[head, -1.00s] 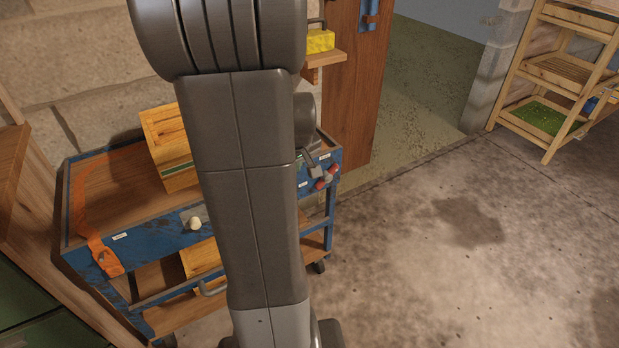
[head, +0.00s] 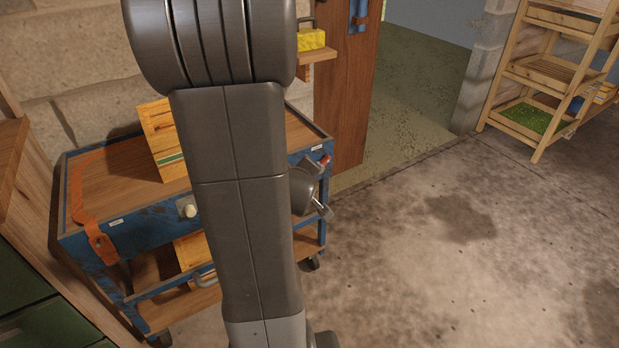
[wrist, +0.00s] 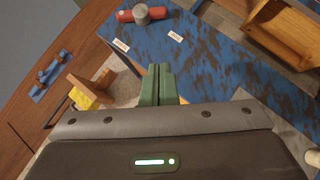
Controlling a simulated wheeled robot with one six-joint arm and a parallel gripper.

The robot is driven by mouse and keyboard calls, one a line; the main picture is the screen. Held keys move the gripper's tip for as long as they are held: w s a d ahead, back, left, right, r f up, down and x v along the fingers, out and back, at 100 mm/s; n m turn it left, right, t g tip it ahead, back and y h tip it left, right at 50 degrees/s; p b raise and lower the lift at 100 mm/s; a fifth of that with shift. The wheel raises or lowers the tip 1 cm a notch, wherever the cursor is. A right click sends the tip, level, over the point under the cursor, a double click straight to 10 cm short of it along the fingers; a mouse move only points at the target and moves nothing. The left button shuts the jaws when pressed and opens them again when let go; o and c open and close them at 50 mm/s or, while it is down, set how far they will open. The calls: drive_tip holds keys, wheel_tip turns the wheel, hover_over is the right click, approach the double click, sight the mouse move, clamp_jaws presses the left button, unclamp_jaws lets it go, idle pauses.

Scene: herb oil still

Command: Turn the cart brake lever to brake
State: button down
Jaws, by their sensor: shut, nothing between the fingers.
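The blue cart (head: 130,232) stands against the stone wall. Its red brake lever (head: 325,159) shows only in part at the cart's right end in the head view, just above my gripper (head: 322,208). In the wrist view the red lever (wrist: 125,15) lies roughly sideways across a grey round hub (wrist: 142,13), near the top edge. Two small white labels (wrist: 121,45) (wrist: 176,36) sit on the blue panel, too small to read. My gripper's green fingers (wrist: 158,84) are shut and empty, apart from the lever.
A wooden crate (head: 162,135) and an orange strap (head: 85,205) are on the cart top; a pale knob (head: 190,211) is on its front. A yellow box (head: 311,40) sits on a wall shelf by the wooden door (head: 345,110). The floor (head: 430,270) to the right is open.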

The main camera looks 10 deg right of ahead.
drive_tip(key=s+d+f+b+x, duration=0.1)
drive_tip(key=b+x, duration=0.5)
drive_tip(key=x, duration=0.7)
drive_tip(key=shift+s+d+f+b, duration=0.3)
drive_tip(key=shift+d+b, duration=0.1)
drive_tip(key=shift+d, duration=0.05)
